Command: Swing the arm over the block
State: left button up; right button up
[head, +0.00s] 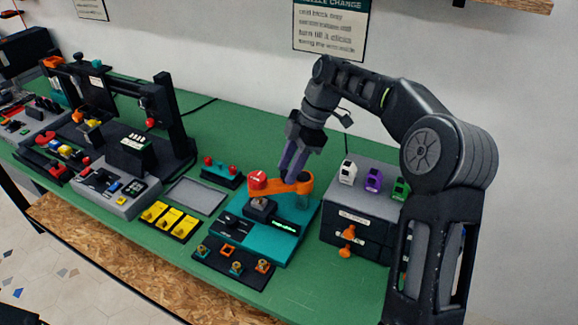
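The orange swing arm (278,188) reaches left from its pivot at the back right of a teal base (284,247). A red knob (257,180) sits at its free end. A dark block (260,207) stands on the base just in front of and below the red end; whether the arm is directly over it I cannot tell. My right gripper (292,178) points down, its fingertips close behind the orange arm, between the knob and the pivot. Its fingers look close together, but the gap and any contact are unclear. My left gripper is out of view.
A dark cabinet (357,233) with small white, purple and green items on top stands right of the base. A dark tray (234,265) with small parts lies in front. Yellow pieces (170,220), a grey tray (194,196) and a printer (120,110) are left.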

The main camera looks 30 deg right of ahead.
jog(key=shift+o, duration=0.7)
jog(key=shift+d+r, duration=0.15)
jog(key=shift+r, duration=0.3)
jog(key=p+v, duration=0.6)
jog(key=shift+d+r, duration=0.2)
jog(key=shift+r, duration=0.15)
